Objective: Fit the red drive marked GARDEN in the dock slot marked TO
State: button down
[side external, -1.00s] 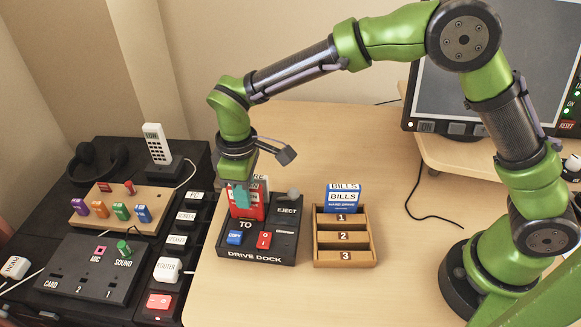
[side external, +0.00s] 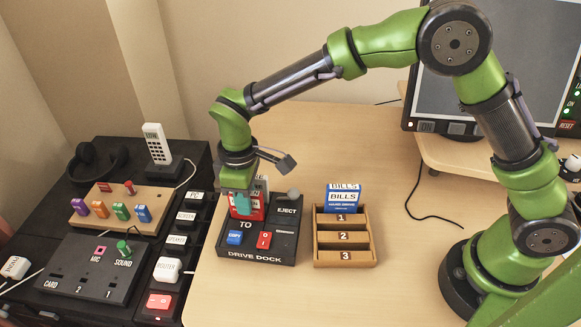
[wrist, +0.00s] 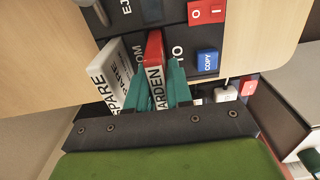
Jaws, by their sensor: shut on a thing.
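The red drive (side external: 256,212), its label reading "ARDEN" in the wrist view (wrist: 155,68), stands upright between my gripper's teal fingers (wrist: 157,88). My gripper (side external: 241,204) is shut on it over the back of the black drive dock (side external: 287,254). The drive's lower end is at the dock's TO slot, behind the "TO" label; it appears partly down in the slot, but its bottom is hidden. A white drive marked SPARE (wrist: 107,78) stands beside it at the FROM side of the dock.
A black desk with switches lies left.

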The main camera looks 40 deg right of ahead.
jog(key=shift+f, duration=0.2)
jog(key=c, duration=0.7)
grip_release()
jog(key=shift+r, duration=3.55)
